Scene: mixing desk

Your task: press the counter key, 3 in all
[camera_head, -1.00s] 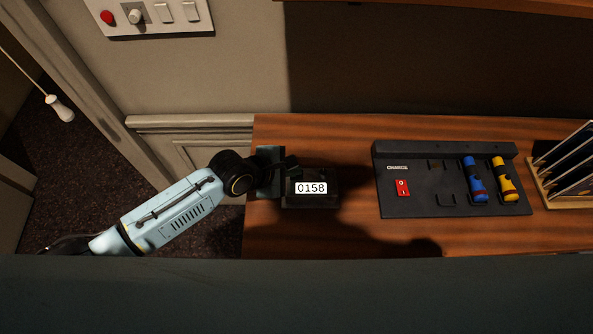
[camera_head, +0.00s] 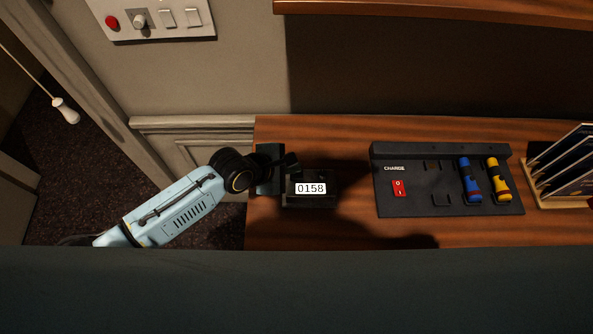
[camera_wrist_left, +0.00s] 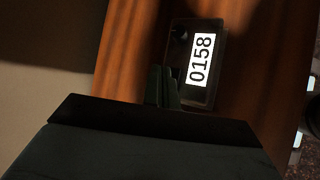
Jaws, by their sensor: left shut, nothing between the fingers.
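The counter (camera_head: 310,201) is a small dark box near the left end of the wooden desk, its white display reading 0158. It also shows in the left wrist view (camera_wrist_left: 206,98), with a dark round spot near its far end that may be the key; the shade makes this hard to tell. My left gripper (camera_head: 292,163) is shut and empty, at the counter's back left edge. In the left wrist view its fingertips (camera_wrist_left: 161,84) are beside the counter box. I cannot tell whether they touch it. My right gripper is not in view.
A black charging board (camera_head: 418,207) with a red switch, a blue torch (camera_head: 470,180) and a yellow torch (camera_head: 498,179) lies to the right. A wooden rack (camera_head: 545,195) stands beyond it. A switch panel (camera_head: 152,30) is on the wall. Bare desk separates counter and board.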

